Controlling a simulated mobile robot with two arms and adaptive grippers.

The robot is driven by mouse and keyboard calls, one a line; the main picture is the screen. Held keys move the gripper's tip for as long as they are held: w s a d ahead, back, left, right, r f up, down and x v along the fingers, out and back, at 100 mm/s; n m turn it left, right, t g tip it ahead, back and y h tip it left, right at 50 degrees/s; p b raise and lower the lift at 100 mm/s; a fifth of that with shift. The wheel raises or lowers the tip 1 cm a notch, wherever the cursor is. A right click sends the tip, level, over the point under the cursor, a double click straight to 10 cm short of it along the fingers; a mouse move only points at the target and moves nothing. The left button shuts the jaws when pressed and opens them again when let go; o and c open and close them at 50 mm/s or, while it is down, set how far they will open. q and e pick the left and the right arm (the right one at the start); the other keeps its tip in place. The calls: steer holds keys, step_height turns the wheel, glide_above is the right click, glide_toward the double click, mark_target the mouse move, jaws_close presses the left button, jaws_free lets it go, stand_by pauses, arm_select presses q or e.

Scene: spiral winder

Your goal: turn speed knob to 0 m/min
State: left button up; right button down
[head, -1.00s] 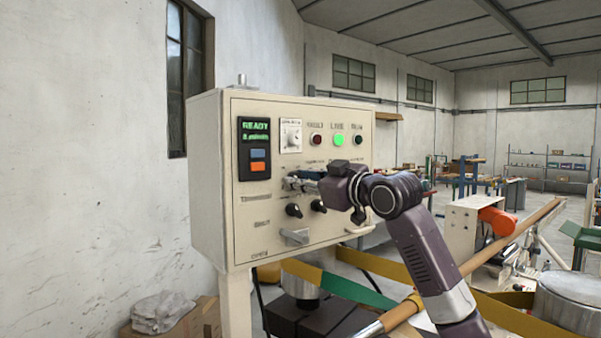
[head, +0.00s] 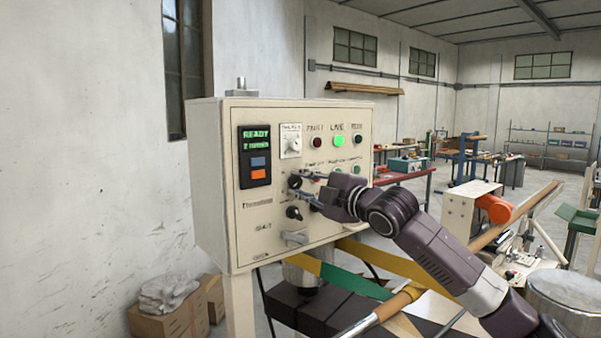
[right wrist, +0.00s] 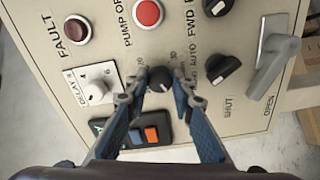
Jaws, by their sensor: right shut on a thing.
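The speed knob (head: 294,181) is a small black knob on the front of the beige control panel (head: 262,228). It shows in the right wrist view (right wrist: 160,79) with a scale around it; its exact pointer angle is hard to read. My right gripper (head: 304,187) is at the knob, and in the right wrist view its two fingertips (right wrist: 157,92) are on either side of it, shut on it. The display (head: 255,140) reads READY in green, with a smaller second line that is unclear. My left gripper is not in view.
A white dial (head: 291,141) and a lit green lamp (head: 338,141) sit above the knob. Black selector knobs (head: 293,212) and a grey lever handle (head: 295,237) are close below. Boxes (head: 178,319) stand on the floor at left.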

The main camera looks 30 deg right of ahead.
steer(key=shift+f+n+p, duration=0.1)
steer(key=shift+n+p, duration=1.85)
steer(key=shift+n, duration=0.05)
steer(key=c, duration=1.7)
jaws_free()
